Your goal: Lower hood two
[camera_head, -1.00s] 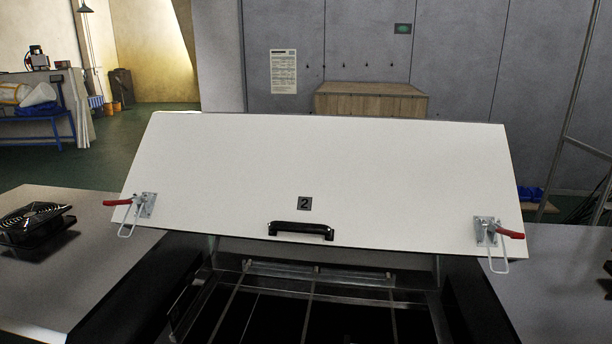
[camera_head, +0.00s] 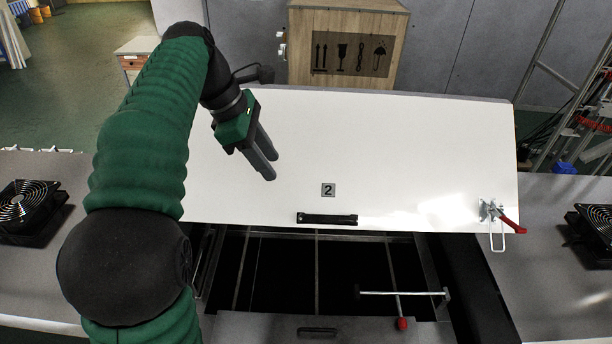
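Hood two is a white panel (camera_head: 400,150) with a "2" plate (camera_head: 328,190). It stands raised and tilted over a dark opening (camera_head: 290,270). Its black bar handle (camera_head: 327,219) is near the lower edge. A red-handled latch (camera_head: 497,213) is at its right corner; my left arm hides the left corner. My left gripper (camera_head: 272,168) is in front of the panel, above and left of the handle, apart from it, fingers pointing down and right. It holds nothing visible; the finger gap is unclear. My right gripper is not in view.
A fan lies on the grey surface at left (camera_head: 26,205) and another at right (camera_head: 592,225). A rod with a red knob (camera_head: 402,323) crosses the opening. A wooden crate (camera_head: 347,50) stands behind the hood. A metal frame (camera_head: 560,85) is at right.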

